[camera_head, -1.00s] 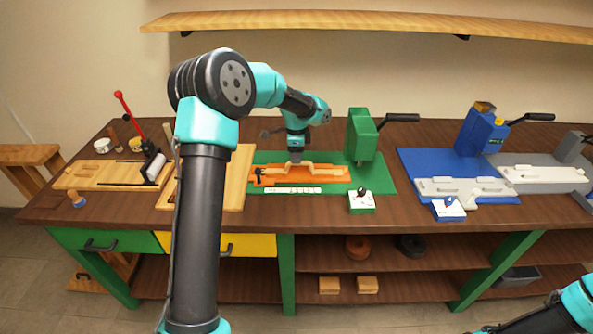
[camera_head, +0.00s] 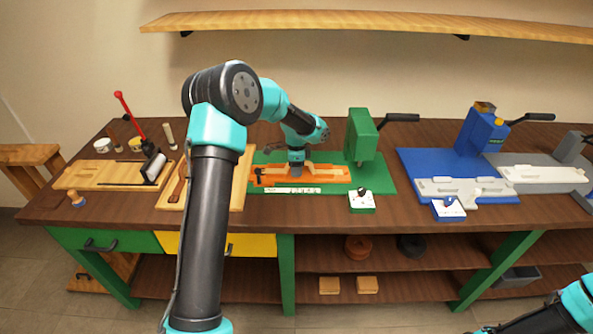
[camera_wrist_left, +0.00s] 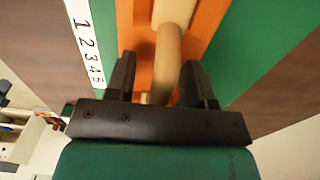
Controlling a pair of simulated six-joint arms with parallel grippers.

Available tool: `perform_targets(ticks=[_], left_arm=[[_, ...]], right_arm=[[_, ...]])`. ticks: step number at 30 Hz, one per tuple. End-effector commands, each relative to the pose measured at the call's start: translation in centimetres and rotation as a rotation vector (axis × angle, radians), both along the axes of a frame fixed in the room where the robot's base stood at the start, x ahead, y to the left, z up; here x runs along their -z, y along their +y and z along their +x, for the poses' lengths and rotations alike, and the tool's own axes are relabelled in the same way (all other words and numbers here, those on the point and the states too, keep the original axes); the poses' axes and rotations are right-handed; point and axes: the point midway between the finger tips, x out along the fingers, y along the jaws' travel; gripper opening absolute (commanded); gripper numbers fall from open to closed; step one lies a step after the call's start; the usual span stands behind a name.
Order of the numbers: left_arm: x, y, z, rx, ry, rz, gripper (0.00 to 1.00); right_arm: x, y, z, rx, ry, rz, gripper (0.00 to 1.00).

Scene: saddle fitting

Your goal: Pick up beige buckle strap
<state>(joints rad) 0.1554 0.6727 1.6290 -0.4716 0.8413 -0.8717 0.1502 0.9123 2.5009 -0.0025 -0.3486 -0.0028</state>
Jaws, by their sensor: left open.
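The beige buckle strap (camera_wrist_left: 166,62) lies in the orange holder (camera_head: 262,182) on the green board. In the left wrist view it runs between the two fingers of my left gripper (camera_wrist_left: 162,85). The fingers are apart, one on each side of it; I cannot tell whether they touch it. In the head view my left gripper (camera_head: 296,173) is low over the middle of the holder and hides part of the strap. My right gripper is out of view; only a piece of that arm shows at the lower right.
A number strip (camera_head: 292,190) lies along the holder's front edge. A green press (camera_head: 361,135) and a small control box (camera_head: 361,202) stand to the right. A blue station (camera_head: 440,165) is farther right. A wooden board with a brown strap (camera_head: 177,185) lies to the left.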

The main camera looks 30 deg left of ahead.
Motion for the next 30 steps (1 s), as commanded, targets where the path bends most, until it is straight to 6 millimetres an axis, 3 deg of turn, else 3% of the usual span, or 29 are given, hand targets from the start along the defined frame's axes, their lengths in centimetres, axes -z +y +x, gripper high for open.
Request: perform_targets(ticks=[13,28,30], left_arm=[[-0.01,0.01,0.01,0.000,0.000,0.000,0.48],[-0.01,0.01,0.01,0.000,0.000,0.000,0.01],[-0.01,0.01,0.01,0.000,0.000,0.000,0.00]], right_arm=[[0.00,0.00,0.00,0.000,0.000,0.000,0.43],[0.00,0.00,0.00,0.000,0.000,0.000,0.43],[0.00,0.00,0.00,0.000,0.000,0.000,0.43]])
